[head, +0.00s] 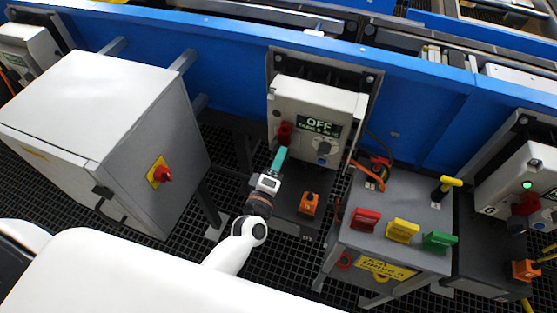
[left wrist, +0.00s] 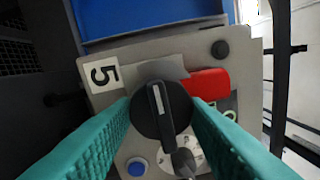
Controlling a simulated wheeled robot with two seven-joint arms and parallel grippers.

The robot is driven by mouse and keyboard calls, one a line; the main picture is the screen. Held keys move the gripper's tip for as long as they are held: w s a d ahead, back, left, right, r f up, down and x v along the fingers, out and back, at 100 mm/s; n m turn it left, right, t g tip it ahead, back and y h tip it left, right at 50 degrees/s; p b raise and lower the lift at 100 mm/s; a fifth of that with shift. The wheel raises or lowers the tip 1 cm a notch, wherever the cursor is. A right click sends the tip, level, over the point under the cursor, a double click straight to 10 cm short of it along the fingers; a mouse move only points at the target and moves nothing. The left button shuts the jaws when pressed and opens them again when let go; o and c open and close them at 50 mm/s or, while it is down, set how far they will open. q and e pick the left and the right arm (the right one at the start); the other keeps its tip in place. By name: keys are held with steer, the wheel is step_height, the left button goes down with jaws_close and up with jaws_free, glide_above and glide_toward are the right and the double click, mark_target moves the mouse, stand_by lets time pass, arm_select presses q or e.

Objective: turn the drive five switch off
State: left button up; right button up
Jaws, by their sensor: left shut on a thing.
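The drive switch box (head: 345,101) is a pale box on the blue conveyor frame in the head view, with a lit display (head: 319,124) reading OFF. The switch is a black rotary knob (left wrist: 150,118) with a white pointer line, beside a label with the number 5 (left wrist: 103,75) in the left wrist view. The line points up in that picture, tilted slightly left. My left gripper (head: 279,160) has teal fingers, shut on the knob from both sides. The knob is hidden in the head view. My right gripper is not in view.
A red block (left wrist: 208,84) sits close beside the knob; a blue button (left wrist: 137,167) is below. A grey cabinet (head: 100,110) stands left. A console (head: 390,255) with red, yellow and green handles stands right. Another switch box (head: 528,172) is at far right.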

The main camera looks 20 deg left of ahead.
arm_select(q)
steer(key=o, duration=1)
steer(key=shift+c, duration=0.2)
steer(key=s+b, duration=0.1)
steer(key=s, duration=1.1)
steer(key=shift+a+f+b, duration=0.2)
steer(key=shift+f+b, duration=0.2)
